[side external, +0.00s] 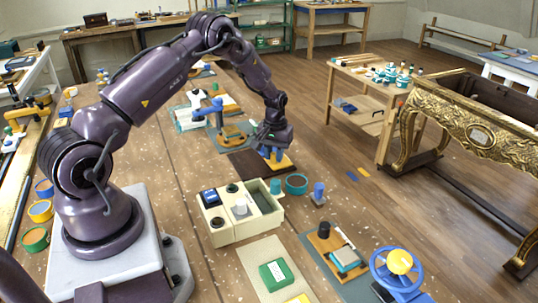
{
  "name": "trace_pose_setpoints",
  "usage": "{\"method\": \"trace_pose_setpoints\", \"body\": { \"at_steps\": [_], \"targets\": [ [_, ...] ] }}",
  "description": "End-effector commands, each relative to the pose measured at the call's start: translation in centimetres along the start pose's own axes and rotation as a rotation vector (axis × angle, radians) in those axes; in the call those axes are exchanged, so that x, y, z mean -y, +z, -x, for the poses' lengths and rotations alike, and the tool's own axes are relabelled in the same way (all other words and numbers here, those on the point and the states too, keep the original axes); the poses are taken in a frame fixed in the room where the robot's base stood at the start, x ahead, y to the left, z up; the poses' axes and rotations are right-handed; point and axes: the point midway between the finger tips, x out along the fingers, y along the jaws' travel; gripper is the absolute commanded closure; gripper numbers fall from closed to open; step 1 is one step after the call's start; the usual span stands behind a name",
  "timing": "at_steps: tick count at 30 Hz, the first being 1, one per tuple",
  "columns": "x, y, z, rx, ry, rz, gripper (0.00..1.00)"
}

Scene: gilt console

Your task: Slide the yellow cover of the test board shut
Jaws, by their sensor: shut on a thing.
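The test board appears as a dark brown plate (243,163) on the bench, past the cream divided box. The yellow cover (286,164) shows as a yellow-orange strip at the board's right part. My gripper (271,155) points down over the board, with its blue fingertips low against the yellow cover. It is shut on a part of the cover, but the fingers hide the gripped part. The view is too small to tell how far the cover is slid along the board.
A cream divided box (233,233) stands in front of the board, with a teal round container (296,184) near it. The bench's right edge lies close to the board.

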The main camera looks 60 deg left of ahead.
Motion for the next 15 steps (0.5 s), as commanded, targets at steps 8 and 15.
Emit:
{"method": "trace_pose_setpoints", "body": {
  "at_steps": [8, 15],
  "targets": [
    [-0.38, -0.41, 0.09, -0.019, 0.009, -0.003, 0.55],
    [-0.26, -0.28, 0.06, -0.014, 0.007, -0.002, 0.5]
  ]
}}
